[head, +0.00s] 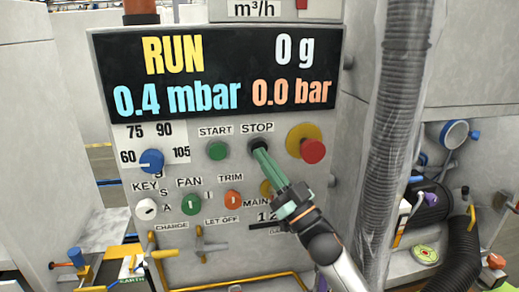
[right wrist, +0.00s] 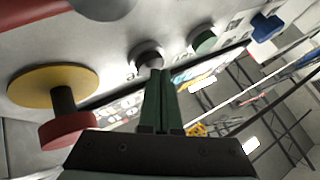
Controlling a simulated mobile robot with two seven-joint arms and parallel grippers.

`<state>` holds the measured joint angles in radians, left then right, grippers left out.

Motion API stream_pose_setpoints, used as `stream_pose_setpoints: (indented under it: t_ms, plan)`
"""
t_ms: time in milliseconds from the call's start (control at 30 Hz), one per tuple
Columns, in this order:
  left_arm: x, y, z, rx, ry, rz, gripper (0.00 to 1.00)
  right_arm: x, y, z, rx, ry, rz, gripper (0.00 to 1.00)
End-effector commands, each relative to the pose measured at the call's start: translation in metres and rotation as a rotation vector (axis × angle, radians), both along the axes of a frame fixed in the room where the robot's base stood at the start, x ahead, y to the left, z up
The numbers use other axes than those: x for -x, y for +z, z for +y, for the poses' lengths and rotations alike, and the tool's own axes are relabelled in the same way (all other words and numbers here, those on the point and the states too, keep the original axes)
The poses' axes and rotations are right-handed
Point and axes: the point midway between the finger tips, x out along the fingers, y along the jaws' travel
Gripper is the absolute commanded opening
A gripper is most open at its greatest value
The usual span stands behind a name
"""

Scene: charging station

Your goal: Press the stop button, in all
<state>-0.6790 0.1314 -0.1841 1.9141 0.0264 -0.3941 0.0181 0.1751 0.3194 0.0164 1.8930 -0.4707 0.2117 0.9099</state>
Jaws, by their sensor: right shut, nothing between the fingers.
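The stop button (head: 257,143) is a dark round button under the "STOP" label on the grey panel. In the right wrist view the stop button (right wrist: 147,53) shows as a dark knob on a pale ring. My right gripper (head: 262,154) is shut and empty, its green fingers pointing at the stop button. In the right wrist view the right gripper (right wrist: 158,74) has its fingertips at the button's lower edge. They cover part of the button, and I cannot tell whether they touch it. My left gripper is not in view.
The green start button (head: 217,151) is left of the stop button. A red mushroom button (head: 312,151) on a yellow disc sticks out to the right. The display (head: 215,75) above reads "RUN". Knobs lie below. A ribbed hose (head: 395,130) hangs at the right.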

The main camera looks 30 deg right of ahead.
Motion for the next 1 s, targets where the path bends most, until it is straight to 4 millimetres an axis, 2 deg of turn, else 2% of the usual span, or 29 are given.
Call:
stream_pose_setpoints:
  t_ms: [733, 1000]
  plan:
    - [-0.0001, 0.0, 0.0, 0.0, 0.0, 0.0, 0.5, -0.0058, 0.0007, -0.0015, 0.0, 0.0, -0.001, 0.0]
    - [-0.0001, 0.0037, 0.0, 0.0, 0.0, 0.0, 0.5, 0.0018, 0.0003, 0.0003, -0.001, 0.0, 0.001, 0.0]
